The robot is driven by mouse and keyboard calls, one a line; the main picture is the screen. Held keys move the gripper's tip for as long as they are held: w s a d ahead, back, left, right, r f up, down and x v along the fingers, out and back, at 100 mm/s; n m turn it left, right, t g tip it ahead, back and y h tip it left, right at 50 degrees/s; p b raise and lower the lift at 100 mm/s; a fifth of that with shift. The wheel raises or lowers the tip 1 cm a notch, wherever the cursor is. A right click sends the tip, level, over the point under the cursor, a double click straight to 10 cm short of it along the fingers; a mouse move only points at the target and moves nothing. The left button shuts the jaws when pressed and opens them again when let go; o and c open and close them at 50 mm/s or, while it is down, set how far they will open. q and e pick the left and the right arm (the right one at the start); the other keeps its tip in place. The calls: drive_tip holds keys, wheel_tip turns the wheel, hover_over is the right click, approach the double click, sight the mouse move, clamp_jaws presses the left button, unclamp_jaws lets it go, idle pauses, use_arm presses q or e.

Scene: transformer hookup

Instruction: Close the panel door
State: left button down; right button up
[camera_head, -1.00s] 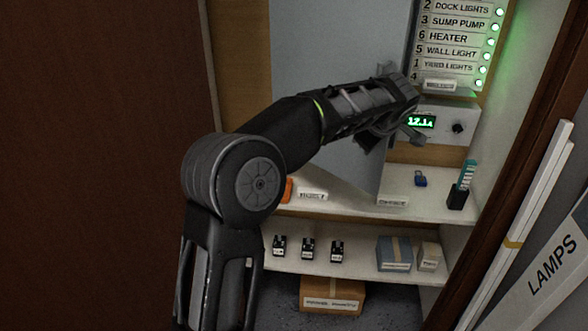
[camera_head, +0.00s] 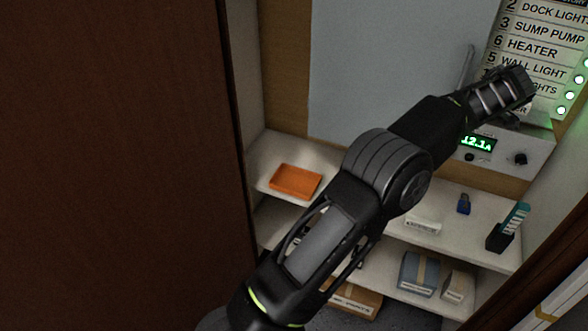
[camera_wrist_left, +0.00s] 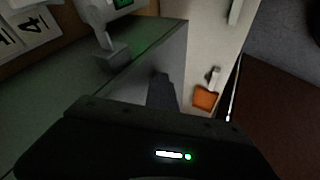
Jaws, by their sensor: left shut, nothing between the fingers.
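The panel door (camera_head: 390,70) is a plain light grey sheet at the upper middle of the head view. A slim grey upright bar (camera_head: 467,68), possibly its handle, shows near its right side. My left arm crosses in front and hides the door's lower right part. In the left wrist view the door appears as a grey-green surface (camera_wrist_left: 60,100) with its edge running up to the right. My left gripper (camera_wrist_left: 162,92) is shut and empty, close to that edge; contact cannot be told. In the head view its fingertips are hidden. My right gripper is not in view.
A labelled switch board (camera_head: 535,50) with green lights and a meter box (camera_head: 500,150) stand at the right. Below, shelves hold an orange tray (camera_head: 295,181), a blue padlock (camera_head: 463,204), a dark holder (camera_head: 500,238) and boxes (camera_head: 418,272). A brown door (camera_head: 110,160) fills the left.

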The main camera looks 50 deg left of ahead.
use_arm(q)
drive_tip(key=shift+w+a+r, duration=0.25)
drive_tip(key=shift+w+r, duration=0.05)
drive_tip(key=shift+r, duration=0.25)
drive_tip(key=v, duration=0.7)
drive_tip(key=shift+s+d+f+b, duration=0.2)
drive_tip(key=shift+s+d+b, duration=0.2)
drive_tip(key=shift+d, duration=0.05)
